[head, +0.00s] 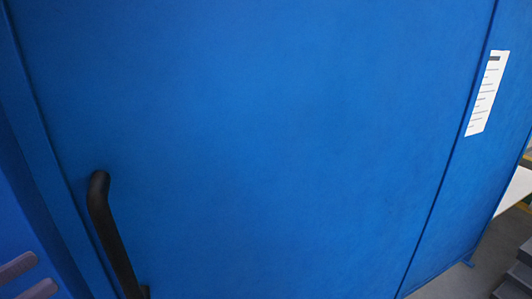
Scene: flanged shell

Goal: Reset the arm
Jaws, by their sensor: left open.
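My left gripper (45,271) shows only by its two greyish fingers at the bottom left corner. The fingers are apart, with nothing visible between them. The rest of my left arm is out of the picture. My right gripper is not in view. A large blue cabinet door (260,140) fills most of the head view and looks shut. A black bar handle (113,230) stands on the door's left side, to the right of my left gripper and apart from it in the picture.
A white printed label (487,93) is on the blue panel at the upper right. Grey floor (455,284) shows at the lower right, beside dark grey stepped shapes (516,275) that I cannot identify. A white surface (515,192) shows at the right edge.

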